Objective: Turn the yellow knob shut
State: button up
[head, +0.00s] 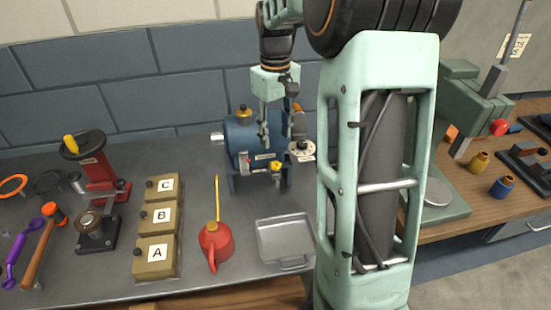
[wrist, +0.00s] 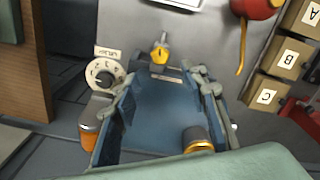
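A blue casing (head: 238,140) stands on the grey bench at the wall. The yellow knob (head: 276,166) is low on its front; the wrist view shows it (wrist: 160,54) at the top middle, beside a small label plate. Its grip looks upright in the wrist view, but its exact setting is too small to tell. My gripper (wrist: 162,80) points down over the casing. Its fingers are spread apart, one on each side of the picture's middle, with nothing between them. The knob lies beyond the fingertips, apart from them. In the head view the gripper partly hides the casing.
A white dial (head: 302,150) with a dark centre sits right of the knob. An orange-yellow cap (head: 243,111) tops the casing. My arm hides the bench's right part.

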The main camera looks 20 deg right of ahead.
aim_at(275, 163)
notch_tip(275, 163, down, 9)
jog(key=shift+f, duration=0.1)
jog(key=shift+c, duration=0.3)
grip_shut()
